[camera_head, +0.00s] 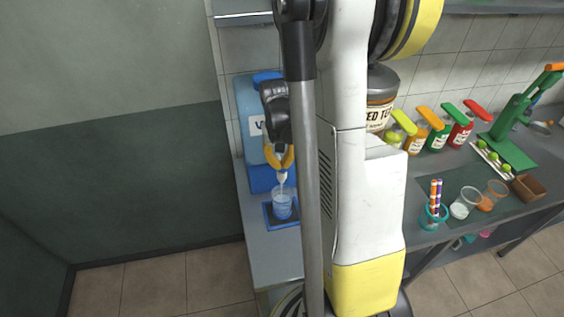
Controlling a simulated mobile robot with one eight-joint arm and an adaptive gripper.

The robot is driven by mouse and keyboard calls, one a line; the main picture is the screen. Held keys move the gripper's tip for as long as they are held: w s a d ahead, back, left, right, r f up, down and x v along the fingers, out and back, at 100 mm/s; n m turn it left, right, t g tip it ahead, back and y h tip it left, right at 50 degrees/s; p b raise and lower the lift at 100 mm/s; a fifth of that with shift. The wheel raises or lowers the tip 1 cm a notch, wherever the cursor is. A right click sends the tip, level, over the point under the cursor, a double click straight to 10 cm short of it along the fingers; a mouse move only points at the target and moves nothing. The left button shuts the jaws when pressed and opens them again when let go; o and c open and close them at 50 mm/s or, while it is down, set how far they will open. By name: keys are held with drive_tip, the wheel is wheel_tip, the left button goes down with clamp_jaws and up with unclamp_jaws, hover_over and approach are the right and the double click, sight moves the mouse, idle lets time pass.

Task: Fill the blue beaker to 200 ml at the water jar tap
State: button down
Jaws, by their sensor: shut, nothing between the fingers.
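The blue beaker (282,207) stands upright on a blue tray (269,217) at the counter's left end. It looks partly filled, but its level marks are too small to read. The blue water jar (248,103), with a partly covered white label, stands behind it. Its pale tap (283,177) is above the beaker, and a thin pale stream seems to run from it into the beaker. My gripper (280,166) is shut with nothing held, its yellow fingers right at the top of the tap. Whether they touch it I cannot tell. My arm hides part of the jar.
My arm and column block the counter's middle. To the right are a large labelled jar (381,93), several colour-capped bottles (438,137), a green press (507,128), a teal cup with striped straws (433,216), two glasses (464,203) and a brown box (528,188).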

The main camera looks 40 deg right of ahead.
wheel_tip(320, 180, up, 13)
drive_tip(key=a+p, duration=0.1)
drive_tip(key=p, duration=0.2)
drive_tip(key=shift+s, duration=0.15)
idle(1.1)
drive_tip(key=s+a+f+n+t+b, duration=0.2)
drive_tip(key=a+f+b, duration=0.1)
drive_tip(key=a+b, duration=0.3)
drive_tip(key=s+a+f+n+t+b, duration=0.2)
drive_tip(key=a+f+b, duration=0.2)
drive_tip(key=a, duration=0.6)
drive_tip(key=s+a+f+n+t+b, duration=0.2)
drive_tip(key=a+f+b, duration=0.1)
drive_tip(key=a+b, duration=0.5)
drive_tip(key=shift+s+f+t+y, duration=0.35)
drive_tip(key=shift+t+y, duration=0.05)
